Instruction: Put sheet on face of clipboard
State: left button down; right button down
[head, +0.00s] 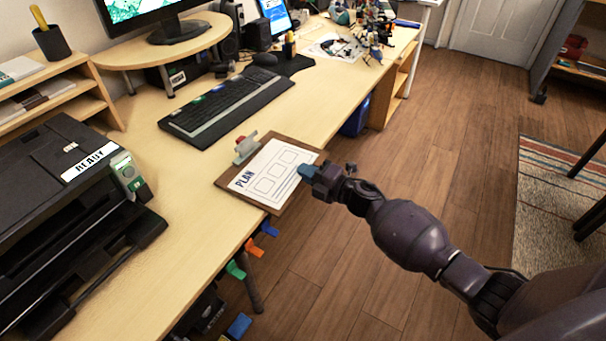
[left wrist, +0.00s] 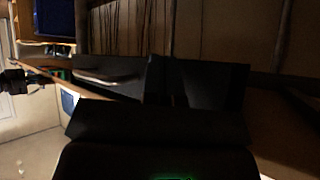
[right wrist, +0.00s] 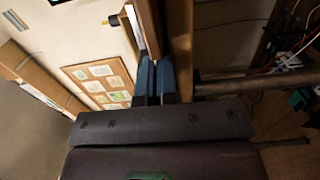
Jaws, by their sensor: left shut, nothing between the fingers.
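The brown clipboard (head: 222,182) lies on the desk near its front edge, with a red and silver clip (head: 244,147) at its left end. The white sheet (head: 262,180), printed "PLAN", lies over its face and leaves a narrow brown border. My right gripper (head: 309,171) is at the right edge of clipboard and sheet. In the right wrist view its blue fingers (right wrist: 154,78) are close together around a thin edge; whether they press on it is unclear. My left gripper (left wrist: 155,80) is dark in the left wrist view, shut and empty; it is outside the head view.
A keyboard (head: 225,107) lies behind the clipboard. A black printer (head: 60,190) marked "READY" stands at the left. Coloured clips (head: 255,247) stick out below the desk's front edge. The bare desk (head: 195,235) between printer and clipboard is clear.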

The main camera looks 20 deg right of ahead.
pick_arm(q)
jog(key=shift+w+d+r, duration=0.1)
jog(key=shift+w+d, duration=0.05)
jog(key=shift+w, duration=0.25)
pick_arm(e)
jog(key=shift+w+d, duration=0.4)
jog(key=c, duration=1.3)
grip_release()
jog(key=shift+s, duration=0.1)
pick_arm(q)
jog(key=shift+s, duration=0.2)
pick_arm(e)
jog(key=shift+f, duration=0.15)
pick_arm(q)
jog(key=shift+f, duration=0.25)
pick_arm(e)
jog(key=shift+s+f, duration=0.15)
jog(key=shift+f, duration=0.1)
pick_arm(q)
jog(key=shift+w+r+p, duration=0.2)
jog(key=shift+r+p, duration=0.45)
jog(key=shift+r, duration=0.15)
pick_arm(e)
jog(key=r+v, duration=0.1)
jog(key=v, duration=0.9)
jog(key=shift+d+r, duration=0.15)
jog(key=shift+s, duration=0.15)
